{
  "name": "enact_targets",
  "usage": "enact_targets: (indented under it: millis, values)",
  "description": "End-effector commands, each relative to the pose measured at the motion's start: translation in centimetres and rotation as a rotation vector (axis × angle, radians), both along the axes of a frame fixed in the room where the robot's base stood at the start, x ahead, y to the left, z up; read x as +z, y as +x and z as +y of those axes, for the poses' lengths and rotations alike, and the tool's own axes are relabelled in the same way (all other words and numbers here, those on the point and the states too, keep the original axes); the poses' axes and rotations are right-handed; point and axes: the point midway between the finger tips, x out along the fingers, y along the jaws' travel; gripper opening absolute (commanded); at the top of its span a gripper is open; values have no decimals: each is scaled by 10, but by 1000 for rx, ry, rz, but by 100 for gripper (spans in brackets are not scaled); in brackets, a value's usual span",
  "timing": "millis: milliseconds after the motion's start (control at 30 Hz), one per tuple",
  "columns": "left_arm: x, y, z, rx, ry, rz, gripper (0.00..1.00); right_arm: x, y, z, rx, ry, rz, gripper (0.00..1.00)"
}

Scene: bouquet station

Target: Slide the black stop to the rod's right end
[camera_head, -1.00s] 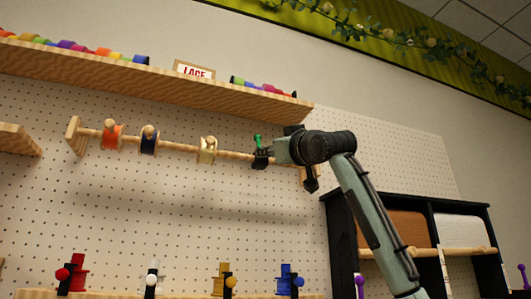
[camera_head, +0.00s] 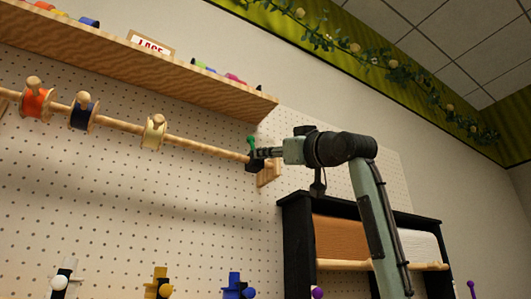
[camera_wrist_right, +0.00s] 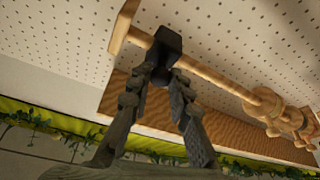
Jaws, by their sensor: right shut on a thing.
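The black stop (camera_head: 252,162), with a green knob on top, is on the wooden rod (camera_head: 205,147) close to the right end bracket (camera_head: 270,173). My right gripper (camera_head: 262,154) is shut on the stop from the right side. In the wrist view the fingers (camera_wrist_right: 161,76) pinch the black stop (camera_wrist_right: 168,42). That view shows a short bare piece of rod between the stop and the end bracket (camera_wrist_right: 124,26). My left gripper is in neither view.
A wooden shelf (camera_head: 170,75) runs above the rod. A black cabinet (camera_head: 297,245) with rolls stands below right.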

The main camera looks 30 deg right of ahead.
Motion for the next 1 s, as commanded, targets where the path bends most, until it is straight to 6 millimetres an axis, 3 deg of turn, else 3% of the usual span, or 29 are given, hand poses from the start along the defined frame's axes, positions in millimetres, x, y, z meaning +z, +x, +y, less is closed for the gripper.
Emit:
enact_targets:
  millis: [33, 67, 233, 633, 1000]
  values:
    - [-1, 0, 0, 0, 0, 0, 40, -2, 0, 1, 1, -3, 3, 0]
    - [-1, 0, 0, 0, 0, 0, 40, -2, 0, 1, 1, -3, 4, 21]
    - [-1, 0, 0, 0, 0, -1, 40, -2, 0, 1, 1, -2, 4, 40]
    - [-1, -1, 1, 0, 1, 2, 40, -4, -9, 0, 2, -2, -1, 40]
    - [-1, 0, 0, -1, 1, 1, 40, -31, -77, -12, -1, -3, 0, 40]
